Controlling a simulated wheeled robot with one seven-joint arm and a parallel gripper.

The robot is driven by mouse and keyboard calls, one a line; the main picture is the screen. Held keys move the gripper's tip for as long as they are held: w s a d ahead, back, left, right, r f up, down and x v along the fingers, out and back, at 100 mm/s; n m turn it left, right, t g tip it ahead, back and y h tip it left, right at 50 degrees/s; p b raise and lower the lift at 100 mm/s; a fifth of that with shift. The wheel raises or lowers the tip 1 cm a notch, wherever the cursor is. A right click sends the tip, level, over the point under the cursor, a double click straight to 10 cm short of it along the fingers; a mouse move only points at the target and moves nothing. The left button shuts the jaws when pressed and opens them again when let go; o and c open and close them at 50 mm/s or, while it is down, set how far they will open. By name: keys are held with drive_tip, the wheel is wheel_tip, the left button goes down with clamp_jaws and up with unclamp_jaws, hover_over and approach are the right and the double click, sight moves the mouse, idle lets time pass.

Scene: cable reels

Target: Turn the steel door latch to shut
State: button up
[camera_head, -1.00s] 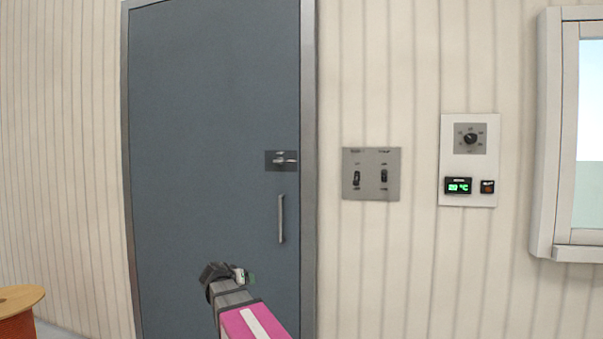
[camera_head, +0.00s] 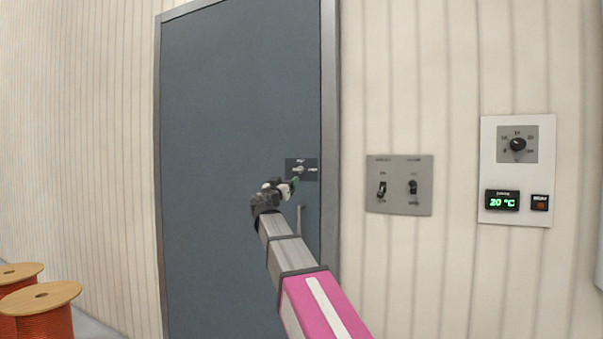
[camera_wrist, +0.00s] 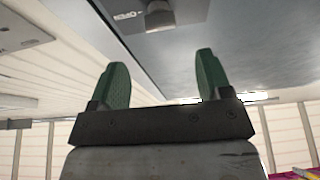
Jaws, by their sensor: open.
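The steel door latch (camera_head: 300,170) is a small light knob on a dark plate near the right edge of the grey door (camera_head: 235,110). Its lever looks roughly level, but its exact setting is too small to read. My gripper (camera_head: 294,184) is just below and in front of the latch in the head view, apart from it as far as I can tell. In the wrist view my gripper (camera_wrist: 160,82) shows two green fingers spread apart with nothing between them. The latch (camera_wrist: 158,15) shows at the top of that view, beyond the fingertips.
A vertical door handle (camera_head: 300,220) is below the latch, partly behind my arm. A switch panel (camera_head: 399,200) and a thermostat panel (camera_head: 517,180) reading 20 °C are on the wall to the right. Cable reels (camera_head: 42,310) stand at the lower left.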

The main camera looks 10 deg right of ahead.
sight(299, 170)
drive_tip(key=x, duration=1)
drive_tip(key=c, duration=0.9)
